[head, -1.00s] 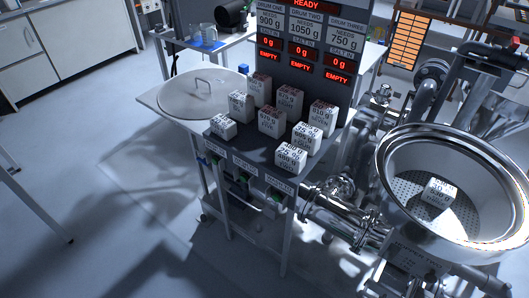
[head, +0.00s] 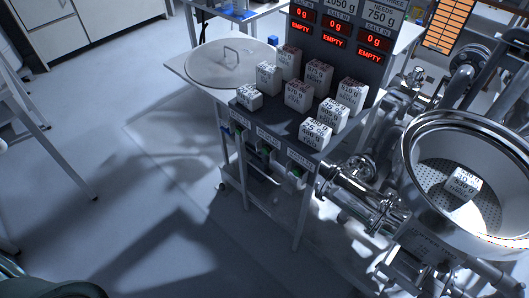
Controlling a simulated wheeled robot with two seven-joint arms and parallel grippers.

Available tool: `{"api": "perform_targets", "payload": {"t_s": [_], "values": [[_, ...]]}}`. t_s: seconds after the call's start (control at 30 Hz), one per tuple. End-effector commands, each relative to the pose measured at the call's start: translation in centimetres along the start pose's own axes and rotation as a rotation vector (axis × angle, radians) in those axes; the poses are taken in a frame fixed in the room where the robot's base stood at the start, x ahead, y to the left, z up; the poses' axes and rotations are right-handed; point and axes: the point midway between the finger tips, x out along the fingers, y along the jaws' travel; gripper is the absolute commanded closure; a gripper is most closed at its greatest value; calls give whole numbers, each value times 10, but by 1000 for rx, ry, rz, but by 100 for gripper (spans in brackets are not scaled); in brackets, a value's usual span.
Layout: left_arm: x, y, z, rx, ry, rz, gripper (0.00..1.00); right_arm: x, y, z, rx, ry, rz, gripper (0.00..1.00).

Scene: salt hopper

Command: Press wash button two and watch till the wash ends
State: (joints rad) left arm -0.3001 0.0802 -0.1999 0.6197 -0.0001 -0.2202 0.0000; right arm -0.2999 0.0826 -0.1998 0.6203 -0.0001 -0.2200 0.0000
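The three wash buttons stand under small labels on the front of the table; the middle label (head: 268,136) is there, with small green parts (head: 265,152) below it that are too small to read. The display panel (head: 345,45) shows three red readouts of 0 g, each with EMPTY below. The steel hopper (head: 411,150) is at the right, and one white weighted block (head: 463,184) lies in it on the perforated floor. Neither of my grippers can be made out; only a dark rounded shape shows at the bottom left edge.
Several white labelled blocks (head: 299,94) stand on the table top. A round steel lid (head: 205,68) with a handle lies at its left. Steel pipework (head: 360,200) fills the space between table and hopper. The floor (head: 120,210) at left is clear.

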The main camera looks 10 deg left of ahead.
Motion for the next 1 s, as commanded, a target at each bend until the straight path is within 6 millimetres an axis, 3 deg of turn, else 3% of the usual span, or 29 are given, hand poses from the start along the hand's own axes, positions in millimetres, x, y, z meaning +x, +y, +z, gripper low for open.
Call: {"api": "perform_targets", "payload": {"t_s": [1.0], "values": [[0,0,0,0,1,0,100,0,-5,-1,2,1,-5,69]]}}
